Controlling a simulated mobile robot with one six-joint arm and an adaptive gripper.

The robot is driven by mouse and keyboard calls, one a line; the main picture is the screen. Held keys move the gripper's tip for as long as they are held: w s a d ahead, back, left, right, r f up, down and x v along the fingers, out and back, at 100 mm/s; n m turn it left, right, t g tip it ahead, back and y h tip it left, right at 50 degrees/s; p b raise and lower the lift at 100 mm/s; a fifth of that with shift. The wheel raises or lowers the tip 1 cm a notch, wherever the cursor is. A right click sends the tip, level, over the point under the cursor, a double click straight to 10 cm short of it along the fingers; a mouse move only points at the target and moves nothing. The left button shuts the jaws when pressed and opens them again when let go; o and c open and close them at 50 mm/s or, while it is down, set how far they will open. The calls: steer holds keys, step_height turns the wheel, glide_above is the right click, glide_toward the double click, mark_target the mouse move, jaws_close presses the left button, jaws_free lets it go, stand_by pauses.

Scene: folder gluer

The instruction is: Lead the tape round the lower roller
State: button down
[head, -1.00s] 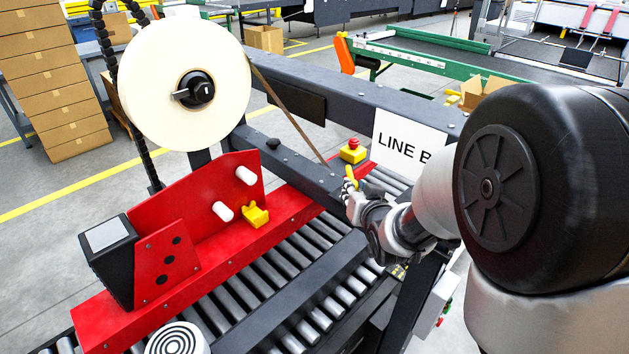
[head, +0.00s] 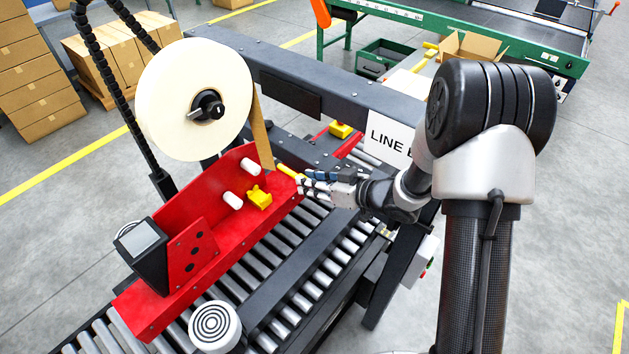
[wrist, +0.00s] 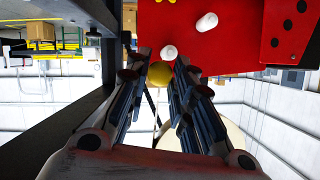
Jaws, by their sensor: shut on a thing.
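The cream tape roll (head: 180,100) hangs on its black hub, and a brown tape strip (head: 262,135) runs down from it to my gripper. My gripper (head: 298,177) is shut on a yellow tab (head: 285,170) at the strip's lower end; it shows as a rounded yellow end (wrist: 159,74) between my fingers in the wrist view. Two white rollers stand on the red plate (head: 195,205), left of my gripper: the upper roller (head: 249,167) and the lower roller (head: 233,201). The tape is apart from both. The wrist view, upside down, shows the lower roller (wrist: 207,22) farther from my fingers.
A yellow block (head: 260,198) sticks out from the red plate beside the rollers. A black box (head: 143,252) stands at the plate's near end. The roller conveyor (head: 300,285) runs below. A dark beam (head: 330,95) with a LINE sign (head: 388,138) passes behind my gripper.

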mark_target(281, 165)
steer(key=shift+w+a+b, duration=0.4)
steer(key=shift+w+a, duration=1.25)
steer(key=shift+a, duration=0.3)
steer(key=shift+w+a+b, duration=0.35)
steer(key=shift+w+a, duration=1.3)
steer(key=shift+a, duration=0.25)
steer(key=shift+f+b, duration=2.85)
steer(key=shift+f, duration=0.3)
steer(key=s+a+f+b, duration=0.5)
steer(key=s+a+b, duration=0.5)
steer(key=s, duration=0.1)
steer(key=shift+a+f+b, duration=0.2)
steer(key=shift+a+b, duration=0.05)
steer(key=shift+b, duration=0.05)
steer(key=shift+f, duration=0.2)
steer(key=shift+w+d+f, duration=0.1)
steer(key=shift+f, duration=0.05)
